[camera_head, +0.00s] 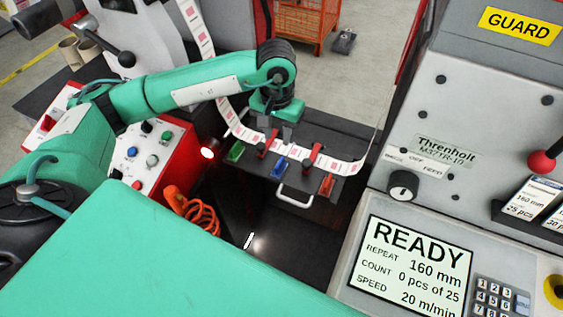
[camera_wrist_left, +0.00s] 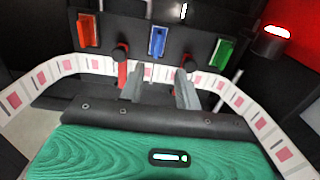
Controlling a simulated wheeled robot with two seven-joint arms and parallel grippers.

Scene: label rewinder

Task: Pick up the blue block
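The blue block (camera_head: 280,164) lies on a dark plate (camera_head: 345,187) below the label strip, between a green block (camera_head: 235,151) and an orange-red block (camera_head: 327,185). My left gripper (camera_head: 279,135) is above and just behind the blue block in the head view, apart from it. In the left wrist view, the blue block (camera_wrist_left: 157,41) shows beyond and between the fingertips of my left gripper (camera_wrist_left: 160,71). The fingers are spread with nothing between them in contact. My right gripper is not in view.
The white label strip (camera_head: 340,166) with pink marks runs across the plate past two red posts (camera_head: 311,156). A metal handle (camera_head: 294,197) sticks out at the plate's front. A machine panel (camera_head: 455,140) stands to the right, and a control box (camera_head: 140,160) to the left.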

